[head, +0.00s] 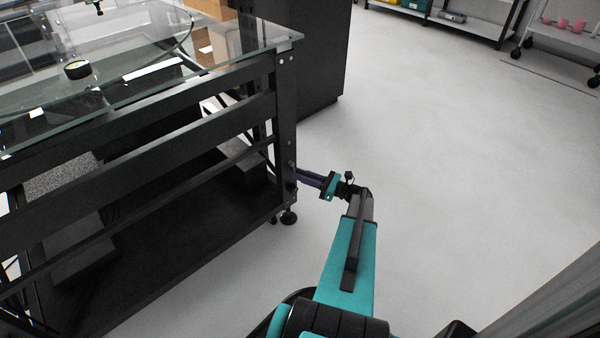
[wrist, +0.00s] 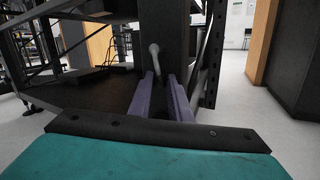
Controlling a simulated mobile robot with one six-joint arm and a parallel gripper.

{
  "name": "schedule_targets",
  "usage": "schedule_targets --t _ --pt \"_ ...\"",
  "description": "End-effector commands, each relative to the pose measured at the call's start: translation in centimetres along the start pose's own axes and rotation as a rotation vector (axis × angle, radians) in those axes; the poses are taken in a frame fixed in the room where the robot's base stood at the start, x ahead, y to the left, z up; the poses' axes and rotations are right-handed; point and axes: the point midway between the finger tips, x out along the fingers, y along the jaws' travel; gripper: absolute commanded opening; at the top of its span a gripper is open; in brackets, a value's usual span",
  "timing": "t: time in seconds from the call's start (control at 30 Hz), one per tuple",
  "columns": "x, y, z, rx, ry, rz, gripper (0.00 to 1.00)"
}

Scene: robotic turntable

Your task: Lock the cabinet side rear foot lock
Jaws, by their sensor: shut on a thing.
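My gripper (head: 300,175) reaches left from my teal arm to the lower part of the table's black corner leg (head: 286,120). In the wrist view its two purple fingers (wrist: 164,78) close on a pale grey lever (wrist: 154,55), the foot lock's handle. The lever's rounded top shows above the fingertips, and its lower end runs down between them. In the head view small dark fittings (head: 291,187) show on the leg by the fingertips; the lever is not clear there. A black round levelling foot (head: 288,216) stands on the floor below.
The glass-topped black frame table (head: 150,160) fills the left, with rails and a lower shelf. A dark cabinet (head: 318,60) stands behind the leg. Pale floor (head: 440,150) to the right is clear. Shelving and a wheeled cart (head: 570,40) stand far back.

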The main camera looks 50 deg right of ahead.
Motion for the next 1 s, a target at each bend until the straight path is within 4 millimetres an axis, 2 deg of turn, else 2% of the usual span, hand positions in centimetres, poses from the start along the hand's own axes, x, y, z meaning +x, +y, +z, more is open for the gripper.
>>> schedule_targets --t 0.43,0.87,0.9,0.97,1.0 --pt "0.35 0.55 -0.16 0.135 -0.065 -0.004 0.00" --pt "0.33 0.68 -0.42 0.153 -0.074 -0.003 0.00" --pt "0.33 0.68 -0.42 0.153 -0.074 -0.003 0.24" --pt "0.32 0.68 -0.43 0.153 -0.074 -0.003 0.34" --pt "0.32 0.69 -0.43 0.152 -0.074 -0.003 0.36"
